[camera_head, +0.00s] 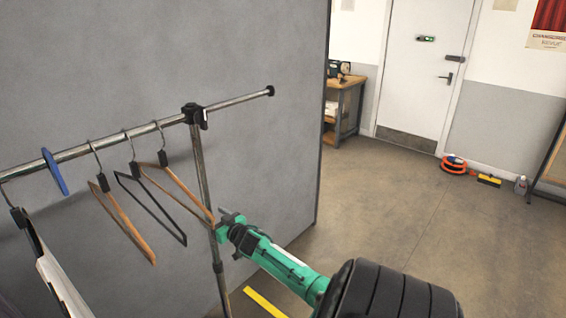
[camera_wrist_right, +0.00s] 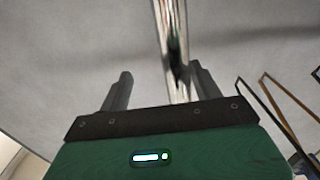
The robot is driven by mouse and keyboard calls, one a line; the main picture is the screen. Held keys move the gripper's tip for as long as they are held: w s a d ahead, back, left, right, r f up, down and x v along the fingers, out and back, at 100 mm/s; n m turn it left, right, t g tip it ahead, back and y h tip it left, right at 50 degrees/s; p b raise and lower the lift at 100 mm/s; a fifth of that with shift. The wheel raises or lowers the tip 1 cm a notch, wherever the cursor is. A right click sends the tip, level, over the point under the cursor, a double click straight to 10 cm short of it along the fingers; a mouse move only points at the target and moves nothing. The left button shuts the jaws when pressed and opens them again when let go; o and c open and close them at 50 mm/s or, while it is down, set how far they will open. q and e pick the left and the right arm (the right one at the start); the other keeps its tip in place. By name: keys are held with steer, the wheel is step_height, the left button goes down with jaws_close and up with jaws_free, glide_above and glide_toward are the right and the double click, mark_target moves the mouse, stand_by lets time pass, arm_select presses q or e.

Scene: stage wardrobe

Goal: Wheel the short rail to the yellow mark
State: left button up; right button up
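The short rail is a metal clothes rail (camera_head: 92,143) at the left of the head view. Its upright post (camera_head: 203,170) stands near a grey partition. My right gripper (camera_head: 225,222) is at this post, at mid height. In the right wrist view, its two dark fingers (camera_wrist_right: 160,88) are apart, and the post (camera_wrist_right: 172,45) shows between their lines, nearer the right finger. I cannot tell whether a finger touches it. A yellow strip (camera_head: 265,302) lies on the floor below my right arm. My left gripper is not in view. The rail's base is hidden.
Several hangers (camera_head: 122,220), a blue divider (camera_head: 54,172) and a garment (camera_head: 55,275) hang on the rail. The grey partition (camera_head: 260,60) stands behind it. Open floor (camera_head: 420,215) lies right. An orange cable reel (camera_head: 455,166) and a workbench (camera_head: 345,100) are further back.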

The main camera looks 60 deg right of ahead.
arm_select(q)
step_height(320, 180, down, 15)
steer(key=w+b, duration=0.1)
steer(key=b, duration=1.4)
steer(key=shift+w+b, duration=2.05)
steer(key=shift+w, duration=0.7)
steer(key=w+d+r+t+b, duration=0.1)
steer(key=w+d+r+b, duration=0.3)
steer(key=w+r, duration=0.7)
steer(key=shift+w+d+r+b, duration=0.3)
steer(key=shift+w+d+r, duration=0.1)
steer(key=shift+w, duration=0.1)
arm_select(e)
steer(key=s+d, duration=0.4)
steer(key=d, duration=1.2)
steer(key=s+d, duration=0.3)
steer(key=d, duration=1.3)
steer(key=shift+s+d, duration=0.4)
